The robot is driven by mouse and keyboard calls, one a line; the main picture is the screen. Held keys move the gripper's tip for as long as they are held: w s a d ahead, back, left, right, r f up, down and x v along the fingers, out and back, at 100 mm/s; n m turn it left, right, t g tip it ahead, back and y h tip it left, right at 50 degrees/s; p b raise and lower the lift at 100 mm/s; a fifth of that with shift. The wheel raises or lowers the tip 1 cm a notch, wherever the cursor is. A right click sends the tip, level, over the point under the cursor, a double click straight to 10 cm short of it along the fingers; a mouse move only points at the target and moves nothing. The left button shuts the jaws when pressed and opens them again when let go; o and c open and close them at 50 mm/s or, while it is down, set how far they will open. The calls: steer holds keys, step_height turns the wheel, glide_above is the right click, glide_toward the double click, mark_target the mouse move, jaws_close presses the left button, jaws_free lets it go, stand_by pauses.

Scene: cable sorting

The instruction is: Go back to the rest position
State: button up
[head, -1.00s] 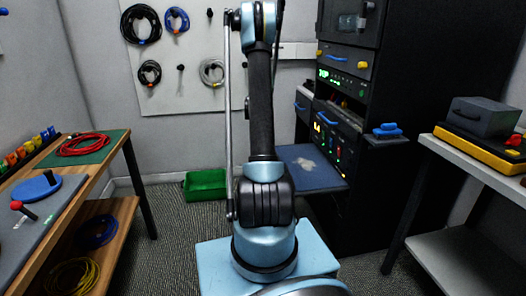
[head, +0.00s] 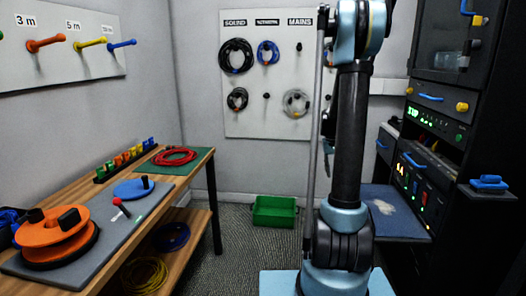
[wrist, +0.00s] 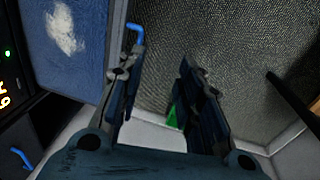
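My gripper (wrist: 160,58) shows in the wrist view with its two dark fingers apart and nothing between them. Carpet lies beyond the fingers. In the head view my arm rises right of centre and runs out of the top of the picture, so the gripper is hidden there. In the wrist view a blue pull-out shelf (wrist: 75,50) with a pale patch lies left of the fingers. A small blue handle (wrist: 138,33) shows by the left fingertip; I cannot tell whether they touch.
A wooden bench (head: 190,177) with an orange reel (head: 52,232) and red cable (head: 175,156) stands left. A black rack (head: 440,200) stands right, its blue shelf (head: 395,222) pulled out. A green bin (head: 274,211) sits on the carpet. Cables hang on the back board (head: 285,65).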

steer(key=s+a+r, duration=0.4)
steer(key=s, duration=0.5)
steer(key=s+a+r, duration=0.3)
steer(key=s+a, duration=0.2)
steer(key=s, duration=0.4)
steer(key=s+a+f+t+y, duration=0.1)
steer(key=s+a+f, duration=0.1)
steer(key=s, duration=0.7)
steer(key=s+a+f+n, duration=0.1)
steer(key=s+f, duration=0.3)
steer(key=s, duration=0.4)
steer(key=shift+s+a+t+y, duration=0.4)
steer(key=shift+a, duration=0.5)
steer(key=shift+w+f, duration=0.25)
steer(key=shift+w, duration=0.2)
